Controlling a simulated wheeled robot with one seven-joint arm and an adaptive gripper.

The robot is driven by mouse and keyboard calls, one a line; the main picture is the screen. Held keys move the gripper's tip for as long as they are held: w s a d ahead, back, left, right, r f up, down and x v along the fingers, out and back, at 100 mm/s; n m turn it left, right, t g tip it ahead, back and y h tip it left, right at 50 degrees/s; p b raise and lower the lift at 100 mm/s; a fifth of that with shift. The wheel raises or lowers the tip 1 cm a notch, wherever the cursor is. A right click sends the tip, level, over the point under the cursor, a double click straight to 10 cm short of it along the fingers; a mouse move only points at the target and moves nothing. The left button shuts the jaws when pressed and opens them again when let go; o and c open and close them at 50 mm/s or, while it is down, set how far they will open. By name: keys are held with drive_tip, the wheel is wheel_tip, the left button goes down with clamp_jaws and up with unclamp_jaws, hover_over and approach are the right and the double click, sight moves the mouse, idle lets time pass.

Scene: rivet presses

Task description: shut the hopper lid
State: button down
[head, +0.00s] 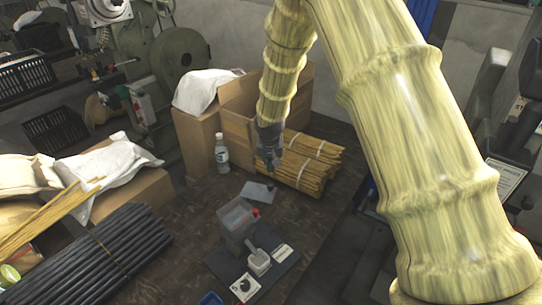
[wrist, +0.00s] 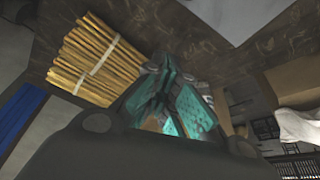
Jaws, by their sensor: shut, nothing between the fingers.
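The hopper (head: 236,219) is a small grey translucent box on a dark base plate (head: 226,265) in the head view. Its top looks open. A flat grey panel with a red tab, apparently the lid (head: 256,192), sits swung back behind the hopper's far side. My gripper (head: 270,170) points down above and beyond the panel, in front of the stick bundles; I see a gap between gripper and panel in the picture. In the wrist view my teal-padded fingers (wrist: 172,95) are together and empty. The hopper cannot be made out in that view.
Tied stick bundles (head: 300,172) lie beside an open cardboard box (head: 237,98) behind my gripper. A bottle (head: 221,153) stands left of them. Black rods (head: 92,262) lie at the front left. Bare table (head: 180,210) lies left of the hopper.

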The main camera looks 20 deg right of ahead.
sight(258, 189)
drive_tip(key=s+p, duration=0.2)
drive_tip(key=s+a+f+p, duration=0.1)
drive_tip(key=s, duration=0.1)
drive_tip(key=shift+s+f, duration=0.1)
idle(0.3)
idle(0.4)
